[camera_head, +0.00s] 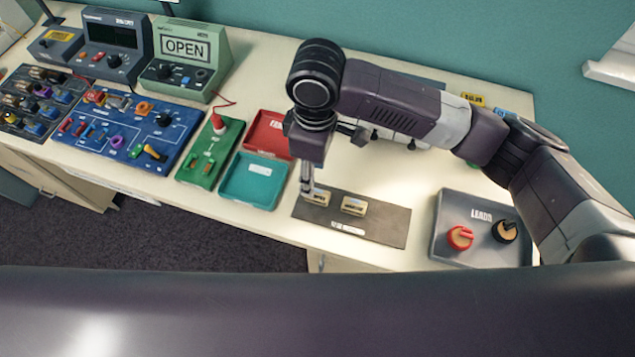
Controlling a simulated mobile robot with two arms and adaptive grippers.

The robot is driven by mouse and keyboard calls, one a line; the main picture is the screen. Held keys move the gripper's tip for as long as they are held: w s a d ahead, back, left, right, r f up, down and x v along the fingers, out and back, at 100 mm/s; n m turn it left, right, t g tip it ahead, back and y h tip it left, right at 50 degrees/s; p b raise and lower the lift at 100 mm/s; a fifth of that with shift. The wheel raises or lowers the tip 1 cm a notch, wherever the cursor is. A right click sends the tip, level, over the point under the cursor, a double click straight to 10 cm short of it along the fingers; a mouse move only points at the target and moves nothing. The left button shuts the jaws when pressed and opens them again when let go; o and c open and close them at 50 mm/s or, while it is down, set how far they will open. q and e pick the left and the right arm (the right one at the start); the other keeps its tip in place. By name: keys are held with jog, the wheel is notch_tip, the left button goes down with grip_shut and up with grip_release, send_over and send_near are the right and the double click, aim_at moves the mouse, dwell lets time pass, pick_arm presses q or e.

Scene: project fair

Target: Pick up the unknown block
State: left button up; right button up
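Two small beige blocks lie on a dark grey mat (385,228) near the table's front edge. The left block (318,197) is partly covered by my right gripper (307,188). The right block (354,206) lies a short gap to its right, clear of the gripper. My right arm comes in from the right, and its gripper points down at the left end of the left block. I cannot tell whether the fingers touch or grasp it. The writing on the blocks and on the mat's white label (347,228) is too small to read. My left gripper is not in view.
A red tray (270,128) and a teal tray (237,192) stand left of the mat. Component boards and meters fill the left; a green "OPEN" device (217,55) stands behind.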

aim_at(316, 194)
jog(key=shift+w+d+r, duration=0.1)
jog(key=shift+w+d, duration=0.2)
jog(key=shift+d+f, duration=0.1)
jog(key=shift+f, duration=0.1)
jog(key=f+p, duration=0.1)
jog(key=f, duration=0.3)
jog(key=s+f+p, duration=0.1)
jog(key=f, duration=0.1)
jog(key=shift+f+p, duration=0.1)
jog(key=shift+p, duration=0.25)
jog(key=shift+f, duration=0.5)
grip_shut()
jog(key=shift+r, duration=0.1)
